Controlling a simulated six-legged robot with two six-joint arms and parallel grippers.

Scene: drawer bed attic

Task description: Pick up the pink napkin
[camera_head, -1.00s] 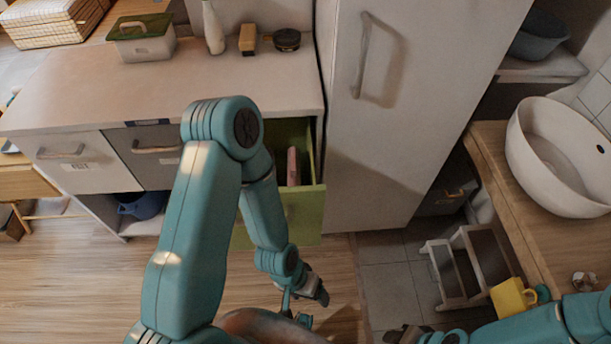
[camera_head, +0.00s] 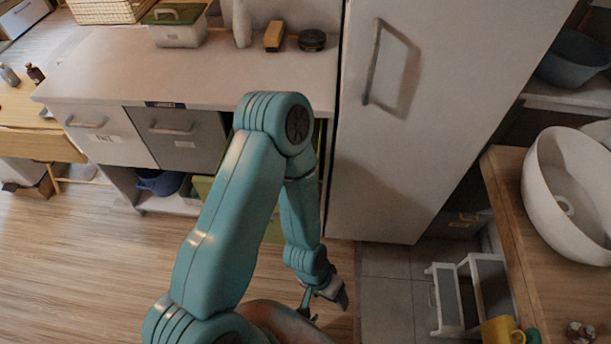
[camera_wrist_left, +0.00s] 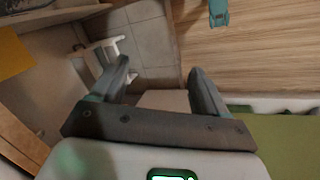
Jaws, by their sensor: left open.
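I cannot see the pink napkin in either current view; my left arm covers most of the open green drawer (camera_head: 272,232) in the head view. My left gripper (camera_head: 324,298) hangs low in front of the drawer and cabinet, above the floor. In the left wrist view my left gripper (camera_wrist_left: 162,82) is open with nothing between its fingers. A green surface (camera_wrist_left: 285,145), likely the drawer, lies to the right of the fingers there. My right gripper is not in view.
The white counter (camera_head: 120,80) carries a lidded box (camera_head: 180,30), a bottle (camera_head: 242,24), a sponge-like block (camera_head: 274,36) and a dark round tin (camera_head: 312,40). A tall white cabinet (camera_head: 400,190) stands right of the drawer. A small step stool (camera_head: 470,290) stands further right.

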